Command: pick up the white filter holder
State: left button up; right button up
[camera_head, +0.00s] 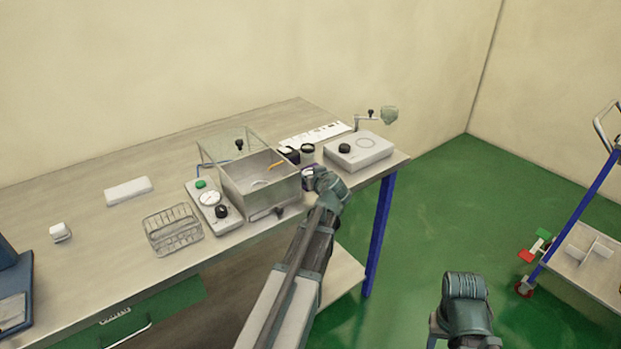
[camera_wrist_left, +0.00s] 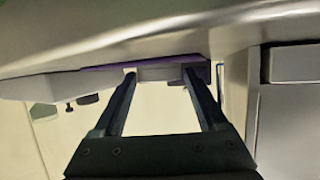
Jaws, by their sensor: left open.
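My left gripper (camera_head: 309,174) is at the right end of the workbench, just right of the open metal box. In the left wrist view my left gripper (camera_wrist_left: 158,76) is open, its two fingers pointing at a small white piece (camera_wrist_left: 158,73) with purple parts around it. This may be the white filter holder; I cannot tell for sure. The white piece lies between or just beyond the fingertips, and contact cannot be judged. In the head view the gripper largely hides this spot. My right arm (camera_head: 466,303) hangs low at right; its fingers are not visible.
An open metal box (camera_head: 262,198) with a clear lid stands beside a control panel (camera_head: 210,207). A wire basket (camera_head: 172,229) stands left, and a flat white device (camera_head: 358,151) at the right end. A large pale surface (camera_wrist_left: 150,35) overhangs the fingers in the wrist view.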

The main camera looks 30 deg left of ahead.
pick_arm(q)
jog(key=c, duration=1.1)
jog(key=shift+o, duration=0.2)
notch_tip(320, 180, up, 10)
jog(key=p, duration=1)
